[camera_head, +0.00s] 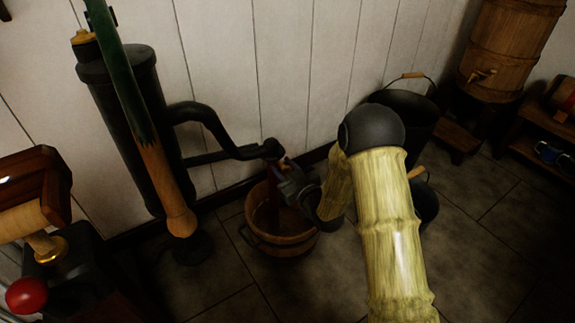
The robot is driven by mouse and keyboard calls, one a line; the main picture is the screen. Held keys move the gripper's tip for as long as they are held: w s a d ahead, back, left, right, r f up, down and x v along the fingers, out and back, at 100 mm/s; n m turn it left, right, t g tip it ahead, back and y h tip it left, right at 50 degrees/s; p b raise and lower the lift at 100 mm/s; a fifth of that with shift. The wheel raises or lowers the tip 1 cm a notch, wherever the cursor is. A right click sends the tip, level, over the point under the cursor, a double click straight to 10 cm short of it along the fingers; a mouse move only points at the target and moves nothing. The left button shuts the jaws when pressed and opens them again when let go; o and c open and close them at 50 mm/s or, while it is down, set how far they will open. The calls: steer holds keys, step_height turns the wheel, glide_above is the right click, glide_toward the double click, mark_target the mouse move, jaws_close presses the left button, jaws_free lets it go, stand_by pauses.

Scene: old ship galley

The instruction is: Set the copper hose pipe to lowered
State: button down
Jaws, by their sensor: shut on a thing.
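A black hand pump stands against the wall, with a curved spout (230,150) reaching right. The copper hose pipe (273,195) shows as a thin, dark reddish length below the spout's end. It points steeply down over the wooden bucket (290,243) on the floor; whether its lower end is inside the bucket is too dark to tell. My gripper (283,171) is shut on the hose pipe near its upper end, just below the spout tip. The fingers hide part of the pipe. My arm comes in from the lower right.
The pump's long green and wooden handle (150,145) slants down in front of its body. A black bucket (412,112) stands behind my arm. A barrel with a tap (513,45) is at the upper right. A red ball-shaped knob (26,295) is at the lower left. The floor at lower right is clear.

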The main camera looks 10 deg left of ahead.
steer(key=shift+d+f, duration=0.1)
steer(key=shift+f, duration=0.2)
steer(key=c, duration=1.1)
jaws_free()
steer(key=shift+f, duration=0.1)
steer(key=shift+o, duration=0.7)
steer(key=shift+r, duration=0.2)
steer(key=shift+s+d+p, duration=0.35)
steer(key=shift+s+p, duration=0.05)
steer(key=shift+s, duration=0.1)
steer(key=p+v, duration=0.5)
steer(key=v, duration=1.1)
steer(key=shift+s, duration=0.1)
